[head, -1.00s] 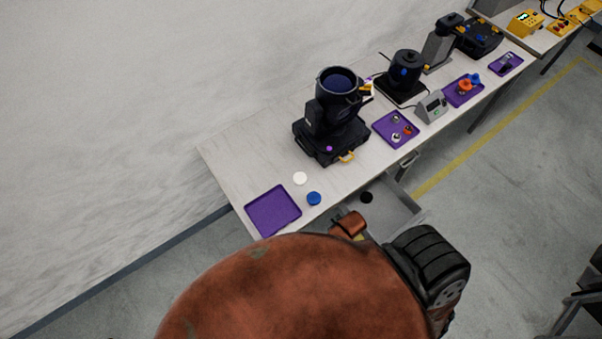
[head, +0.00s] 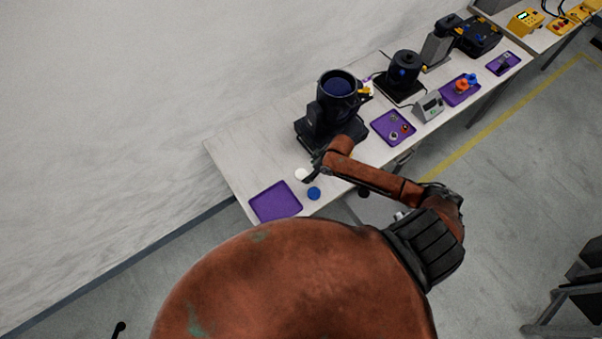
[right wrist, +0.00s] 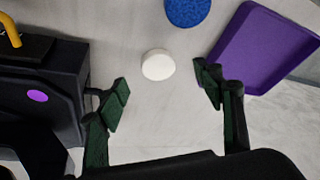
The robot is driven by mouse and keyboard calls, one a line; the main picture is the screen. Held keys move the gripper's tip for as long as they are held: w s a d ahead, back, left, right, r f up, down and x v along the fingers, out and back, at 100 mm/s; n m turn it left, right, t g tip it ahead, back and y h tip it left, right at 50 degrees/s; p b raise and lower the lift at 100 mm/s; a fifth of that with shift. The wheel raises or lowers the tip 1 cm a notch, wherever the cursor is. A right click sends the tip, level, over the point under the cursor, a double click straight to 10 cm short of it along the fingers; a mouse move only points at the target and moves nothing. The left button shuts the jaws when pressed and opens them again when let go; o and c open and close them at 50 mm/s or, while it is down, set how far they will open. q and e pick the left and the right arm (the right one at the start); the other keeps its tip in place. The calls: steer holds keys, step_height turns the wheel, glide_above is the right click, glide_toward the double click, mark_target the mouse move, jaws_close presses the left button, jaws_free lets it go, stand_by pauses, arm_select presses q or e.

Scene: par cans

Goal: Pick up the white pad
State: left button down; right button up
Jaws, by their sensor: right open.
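The white pad (right wrist: 157,65) is a small round disc lying flat on the table. In the right wrist view it sits beyond and between the two fingers of my right gripper (right wrist: 163,88), which is open and empty. In the head view the white pad (head: 301,174) shows just left of my right gripper (head: 311,175), which partly crowds it. I cannot tell the gripper's exact height above the table. My left gripper is not in view.
A blue round pad (head: 314,193) and an empty purple tray (head: 275,202) lie close by. A black machine (head: 330,115) with a dark bowl stands beside the gripper. Further purple trays (head: 393,128) and devices line the table. Bare tabletop (head: 235,160) lies to the left.

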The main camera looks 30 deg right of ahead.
mark_target(302, 174)
steer(key=shift+w+d+r, duration=0.15)
steer(key=shift+w+d, duration=0.2)
steer(key=shift+d, duration=0.1)
steer(key=shift+w+f, duration=0.1)
steer(key=shift+f, duration=0.1)
steer(key=shift+a+p+x, duration=0.25)
steer(key=shift+p+x, duration=0.1)
steer(key=shift+x, duration=1.4)
steer(key=shift+a+p+x, duration=0.2)
steer(key=shift+p+x, duration=0.1)
steer(key=shift+x, duration=1.5)
steer(key=shift+w+r, duration=0.1)
steer(key=shift+r, duration=0.05)
steer(key=shift+c, duration=0.3)
steer(key=c, duration=0.8)
